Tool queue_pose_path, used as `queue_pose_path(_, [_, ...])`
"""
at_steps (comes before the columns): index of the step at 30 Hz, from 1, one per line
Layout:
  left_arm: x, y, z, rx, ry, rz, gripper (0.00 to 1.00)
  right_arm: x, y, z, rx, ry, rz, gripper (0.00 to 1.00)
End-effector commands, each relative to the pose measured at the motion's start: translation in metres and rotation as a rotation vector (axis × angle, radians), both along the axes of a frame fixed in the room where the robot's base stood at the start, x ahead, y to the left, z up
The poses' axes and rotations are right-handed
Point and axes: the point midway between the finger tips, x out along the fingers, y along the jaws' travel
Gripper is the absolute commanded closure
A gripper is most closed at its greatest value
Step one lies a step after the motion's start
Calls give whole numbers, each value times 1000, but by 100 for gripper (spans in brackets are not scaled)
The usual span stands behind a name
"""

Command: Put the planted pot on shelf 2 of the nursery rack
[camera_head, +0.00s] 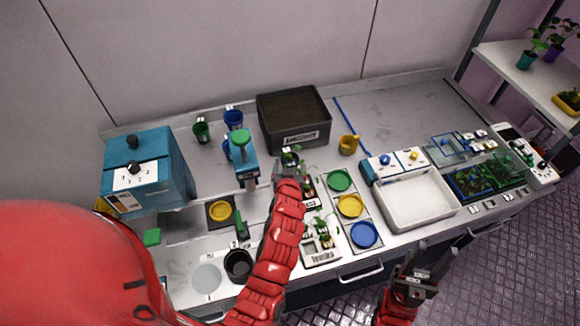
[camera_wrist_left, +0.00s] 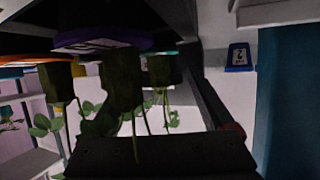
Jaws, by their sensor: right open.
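My left gripper (camera_head: 281,168) is over the middle of the bench, beside a small dark pot (camera_head: 290,157) with green leaves. Its fingers are mostly hidden behind my red arm, so I cannot tell whether it holds that pot. The left wrist view is dark and shows leafy stems (camera_wrist_left: 135,125) and dark plugs (camera_wrist_left: 122,85) near a purple rim (camera_wrist_left: 103,38). My right gripper (camera_head: 432,268) is open and empty in front of the bench. The nursery rack (camera_head: 515,72) stands at the far right, with a teal pot (camera_head: 525,61) and a purple pot (camera_head: 553,52) on a shelf.
A seedling tray (camera_head: 320,257) lies near the front edge. Colored discs (camera_head: 350,205), a white basin (camera_head: 416,220) and a soil box (camera_head: 295,143) are close by. A blue machine (camera_head: 172,165) stands at left. The back right of the bench is clear.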

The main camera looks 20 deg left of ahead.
Motion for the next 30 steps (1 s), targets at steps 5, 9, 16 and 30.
queue_pose_path(5, [0,0,0,0,0,0,49,0,0,0,0,0,0,52])
queue_pose_path(9, [0,0,0,0,0,0,74,0,0,0,0,0,0,52])
queue_pose_path(16, [0,0,0,0,0,0,95,0,0,0,0,0,0,52])
queue_pose_path(30, [1,0,38,0,-10,1,95,0,0,-17,0,0,0,52])
